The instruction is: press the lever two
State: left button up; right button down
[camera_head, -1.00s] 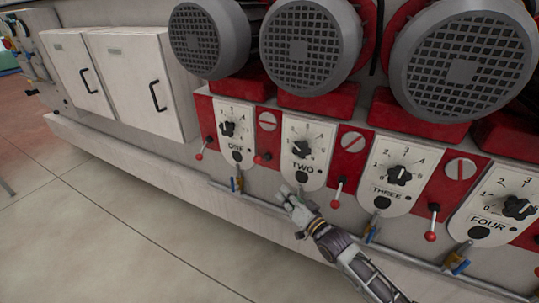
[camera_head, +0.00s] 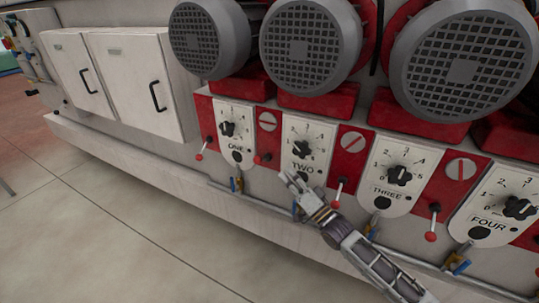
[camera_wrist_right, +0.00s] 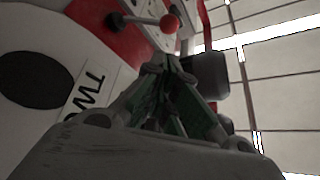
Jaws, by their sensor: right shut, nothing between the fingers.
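The panel marked TWO (camera_head: 309,150) is white with a black dial. A red-knobbed lever (camera_head: 257,159) lies to its left, between ONE and TWO, tilted sideways. Another red-knobbed lever (camera_head: 338,194) hangs down to its right. No label shows which is lever two. My right gripper (camera_head: 286,175) is shut and empty, in front of the lower edge of panel TWO. In the right wrist view its closed fingers (camera_wrist_right: 172,68) point toward a red-knobbed lever (camera_wrist_right: 168,23), with no contact clearly visible. My left gripper is not in view.
Panels ONE (camera_head: 237,133), THREE (camera_head: 388,190) and FOUR (camera_head: 497,214) flank it. Large grey motors (camera_head: 300,48) sit above. A pipe with blue-handled valves (camera_head: 459,264) runs below. White cabinets (camera_head: 141,82) stand left, and the floor in front is open.

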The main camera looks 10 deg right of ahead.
aim_at(260, 160)
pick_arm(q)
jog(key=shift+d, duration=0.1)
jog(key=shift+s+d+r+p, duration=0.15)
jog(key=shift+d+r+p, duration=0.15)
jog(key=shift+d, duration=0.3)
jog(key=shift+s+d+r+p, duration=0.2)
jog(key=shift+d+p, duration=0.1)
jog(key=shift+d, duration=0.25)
pick_arm(e)
jog(key=x, duration=1)
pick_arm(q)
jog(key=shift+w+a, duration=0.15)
pick_arm(e)
jog(key=shift+s, duration=0.15)
